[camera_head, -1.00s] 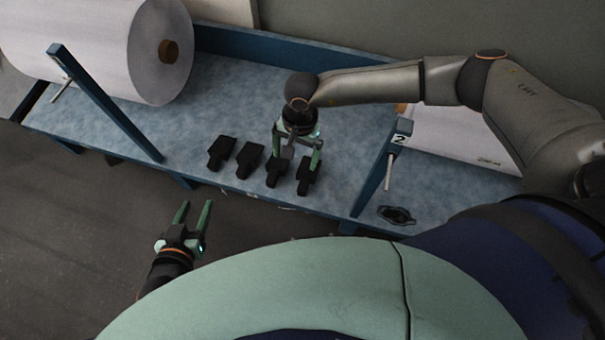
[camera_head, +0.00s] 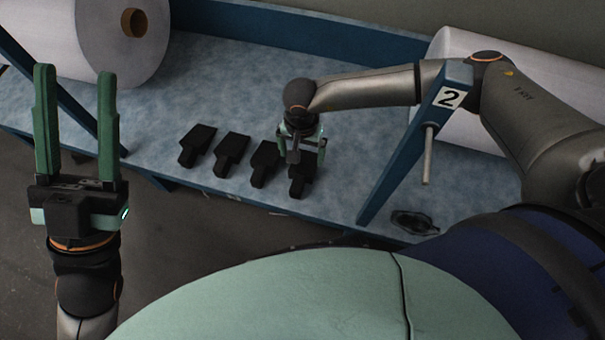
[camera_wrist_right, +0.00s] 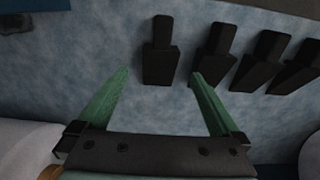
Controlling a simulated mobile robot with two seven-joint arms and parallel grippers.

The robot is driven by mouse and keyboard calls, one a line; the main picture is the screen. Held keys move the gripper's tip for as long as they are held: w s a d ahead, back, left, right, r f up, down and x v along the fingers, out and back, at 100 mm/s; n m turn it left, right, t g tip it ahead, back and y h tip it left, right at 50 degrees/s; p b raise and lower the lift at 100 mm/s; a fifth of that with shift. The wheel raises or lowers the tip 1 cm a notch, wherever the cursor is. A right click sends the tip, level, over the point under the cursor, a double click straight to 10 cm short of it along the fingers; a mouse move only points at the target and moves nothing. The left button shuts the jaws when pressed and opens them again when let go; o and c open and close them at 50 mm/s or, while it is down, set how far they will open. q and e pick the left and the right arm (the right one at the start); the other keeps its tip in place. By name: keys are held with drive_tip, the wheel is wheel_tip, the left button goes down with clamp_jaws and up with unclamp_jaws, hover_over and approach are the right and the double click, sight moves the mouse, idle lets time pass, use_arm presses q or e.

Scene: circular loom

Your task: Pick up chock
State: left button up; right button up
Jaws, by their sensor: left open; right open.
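Several black chocks lie in a row along the front of the blue table. The rightmost chock (camera_head: 300,184) is partly hidden under my right gripper (camera_head: 301,156). In the right wrist view that chock (camera_wrist_right: 160,62) lies ahead of the open fingers (camera_wrist_right: 160,74), roughly centred between their tips, with nothing held. The other chocks are the third (camera_head: 264,163), second (camera_head: 230,153) and leftmost (camera_head: 197,146); the third chock (camera_wrist_right: 213,62) is just beyond the right finger in the wrist view. My left gripper (camera_head: 76,78) is open and empty at the far left, pointing up in the picture.
The blue table (camera_head: 345,150) has bare surface behind the chocks. A blue post marked 2 (camera_head: 410,150) with a metal pin (camera_head: 428,155) stands right of them. White rolls stand at the back left (camera_head: 100,40) and right (camera_head: 455,125). A dark part (camera_head: 413,222) lies right of the post.

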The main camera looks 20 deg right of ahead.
sight(301, 172)
wheel_tip(301, 172, down, 6)
drive_tip(key=shift+s+f+b, duration=0.1)
drive_tip(key=shift+b, duration=0.95)
wheel_tip(301, 172, down, 5)
drive_tip(key=b, duration=0.3)
drive_tip(key=shift+a+f, duration=0.1)
drive_tip(key=c, duration=1.5)
